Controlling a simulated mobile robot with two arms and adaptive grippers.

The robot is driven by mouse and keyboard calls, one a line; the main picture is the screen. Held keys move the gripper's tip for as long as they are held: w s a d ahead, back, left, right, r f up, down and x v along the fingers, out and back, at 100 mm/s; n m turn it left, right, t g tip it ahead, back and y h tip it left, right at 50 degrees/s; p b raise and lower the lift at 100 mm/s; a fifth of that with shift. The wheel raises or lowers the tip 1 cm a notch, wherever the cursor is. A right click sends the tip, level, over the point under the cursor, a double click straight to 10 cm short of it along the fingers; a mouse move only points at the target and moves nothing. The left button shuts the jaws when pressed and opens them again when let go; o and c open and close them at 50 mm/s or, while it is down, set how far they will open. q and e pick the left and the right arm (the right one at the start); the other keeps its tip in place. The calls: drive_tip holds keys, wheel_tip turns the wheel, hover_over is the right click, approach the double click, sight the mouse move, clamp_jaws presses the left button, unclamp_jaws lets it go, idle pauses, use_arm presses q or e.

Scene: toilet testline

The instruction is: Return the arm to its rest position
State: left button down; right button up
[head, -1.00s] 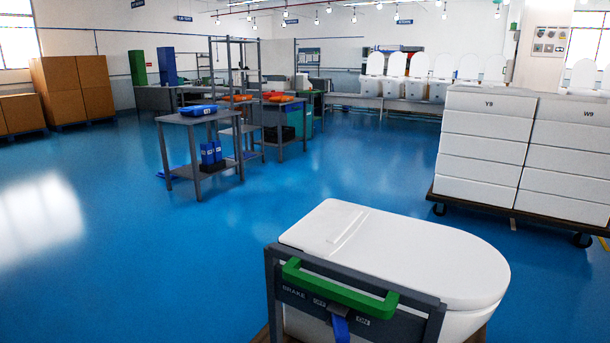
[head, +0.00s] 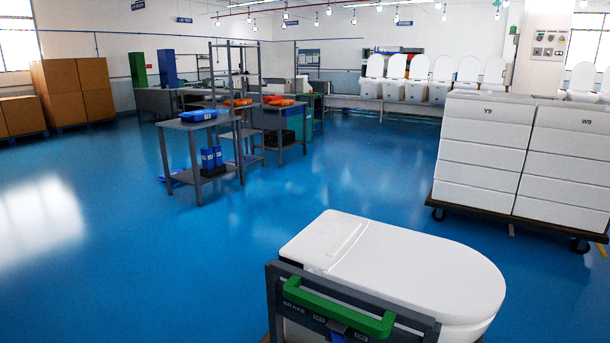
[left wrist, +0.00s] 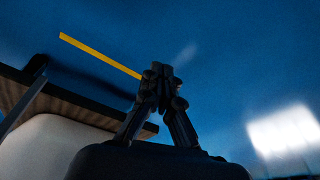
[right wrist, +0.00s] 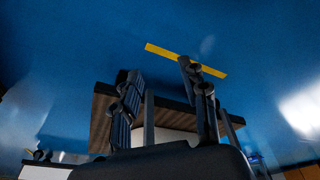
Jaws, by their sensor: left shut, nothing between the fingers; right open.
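My left gripper (left wrist: 160,72) shows in the left wrist view with its fingertips together and nothing between them. My right gripper (right wrist: 158,68) shows in the right wrist view with its fingers spread apart and empty. Neither arm shows in the head view. A cart with a wooden deck (right wrist: 102,115) and a pale body on it lies beyond the right gripper's fingers; a similar wooden deck edge (left wrist: 70,102) is to the left of the left gripper. I cannot see either gripper touching anything.
A white toilet (head: 400,265) sits on a trolley with a green brake handle (head: 335,305) close in front. Stacked white boxes (head: 485,140) stand on a cart at right. Workbenches (head: 200,120) stand back left. Blue floor (head: 130,260) is clear at left.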

use_arm(q)
drive_tip(key=s+a+f+p, duration=0.1)
drive_tip(key=s+f+p, duration=0.2)
drive_tip(key=s+f, duration=0.3)
drive_tip(key=s+a+f+g+p, duration=0.1)
drive_tip(key=s+f+p, duration=0.3)
drive_tip(key=s, duration=0.8)
wheel_tip(320, 180, down, 3)
drive_tip(key=shift+s+a+r+g, duration=0.15)
drive_tip(key=shift+s+a+g, duration=0.15)
drive_tip(key=shift+a, duration=0.3)
use_arm(e)
drive_tip(key=s+d+f, duration=0.1)
drive_tip(key=s+f, duration=0.5)
drive_tip(key=s, duration=0.3)
drive_tip(key=s+d+f+g, duration=0.1)
drive_tip(key=s+d+f, duration=0.1)
drive_tip(key=s+f, duration=0.4)
drive_tip(key=s, duration=0.3)
drive_tip(key=shift+s+d+f+g, duration=0.15)
drive_tip(key=shift+s+f+g, duration=0.15)
drive_tip(key=shift+f, duration=0.05)
